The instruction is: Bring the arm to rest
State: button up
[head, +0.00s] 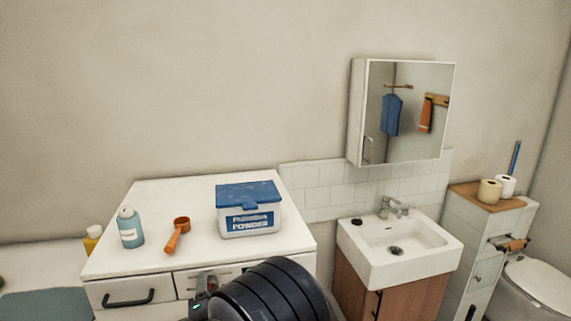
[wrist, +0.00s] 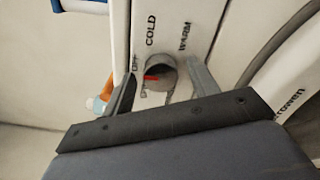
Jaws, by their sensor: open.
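My gripper (wrist: 161,68) is open in the wrist view, with one finger on each side of a round grey knob (wrist: 160,83). The knob has a red mark and sits on a white panel lettered OFF, COLD and WARM. I cannot tell whether the fingers touch it. In the head view my dark arm (head: 268,292) fills the bottom middle, in front of the white cabinet, and hides most of the gripper.
A blue-lidded powder box (head: 248,220), an orange scoop (head: 176,236) and a blue-grey bottle (head: 130,228) stand on the white top (head: 160,195). A sink (head: 400,262) stands to the right, under a mirror cabinet (head: 415,110).

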jog(key=m+b, duration=0.1)
jog(key=m, duration=0.4)
jog(key=shift+f+b, duration=0.15)
jog(key=shift+b, duration=0.25)
jog(key=m+b, duration=0.2)
jog(key=m, duration=0.3)
jog(key=shift+m, duration=0.4)
jog(key=m+b, duration=0.3)
jog(key=m, duration=0.3)
jog(key=m+b, duration=0.2)
jog(key=m, duration=0.3)
jog(key=shift+m, duration=0.3)
